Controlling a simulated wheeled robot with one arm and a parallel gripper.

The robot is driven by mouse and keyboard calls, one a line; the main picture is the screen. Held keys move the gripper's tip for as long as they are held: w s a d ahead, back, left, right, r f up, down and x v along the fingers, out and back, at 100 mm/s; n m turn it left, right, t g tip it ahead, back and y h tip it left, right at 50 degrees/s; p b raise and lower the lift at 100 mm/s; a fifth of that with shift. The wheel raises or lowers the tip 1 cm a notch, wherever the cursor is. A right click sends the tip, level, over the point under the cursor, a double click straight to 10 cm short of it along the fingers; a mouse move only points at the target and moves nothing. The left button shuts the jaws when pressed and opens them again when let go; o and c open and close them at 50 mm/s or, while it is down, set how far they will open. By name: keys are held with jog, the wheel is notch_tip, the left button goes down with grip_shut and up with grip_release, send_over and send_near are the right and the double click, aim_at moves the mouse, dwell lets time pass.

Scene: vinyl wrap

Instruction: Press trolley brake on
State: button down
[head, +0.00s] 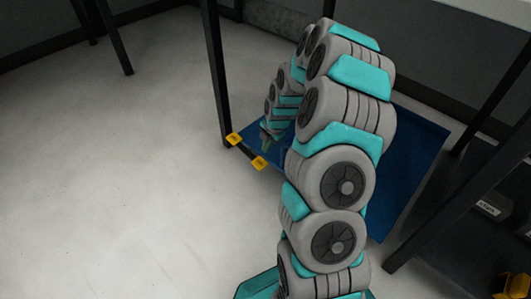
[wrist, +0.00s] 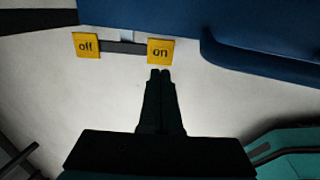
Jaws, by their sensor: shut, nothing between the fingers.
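The trolley (head: 415,125) is a low blue platform, partly hidden behind my arm in the head view. Its blue edge (wrist: 180,14) fills the top of the wrist view. A dark brake bar (wrist: 122,47) with two yellow pads sits at this edge. The pad marked "off" (wrist: 86,45) is on the left and the pad marked "on" (wrist: 160,51) is on the right. My gripper (wrist: 160,74) is shut and empty, its tips just below the "on" pad in the picture. Contact cannot be told. Both pads show in the head view, their lettering too small to read.
Dark upright posts (head: 216,70) stand close to the brake and on the right. A dark shelf unit (head: 470,190) with a small label is at the right. The pale floor (head: 120,180) on the left is clear.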

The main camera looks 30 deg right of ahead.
jog(key=shift+v, duration=2.3)
jog(key=shift+w, duration=0.1)
jog(key=s+a+r+m+g+p, duration=0.1)
jog(key=s+a+r+m+p, duration=0.25)
jog(key=s+a+r, duration=0.45)
jog(key=s+a+r+m+g+p, duration=0.1)
jog(key=s+a+r+m+p, duration=0.3)
jog(key=r, duration=0.6)
jog(key=s+a+r+m+g+p, duration=0.1)
jog(key=s+r+m, duration=0.3)
jog(key=s, duration=0.4)
jog(key=s+a+r+m+g+p, duration=0.1)
jog(key=s+r+m, duration=0.3)
jog(key=s, duration=0.5)
jog(key=s+a+r+m+h+p, duration=0.1)
jog(key=s+a+r+m+p, duration=0.1)
jog(key=s+r+m, duration=0.2)
jog(key=s+m, duration=0.2)
jog(key=s, duration=0.2)
jog(key=shift+s+a+g, duration=0.15)
jog(key=shift+a+g, duration=0.1)
jog(key=shift+g, duration=0.15)
jog(key=shift+r+m, duration=0.15)
jog(key=shift+m, duration=0.1)
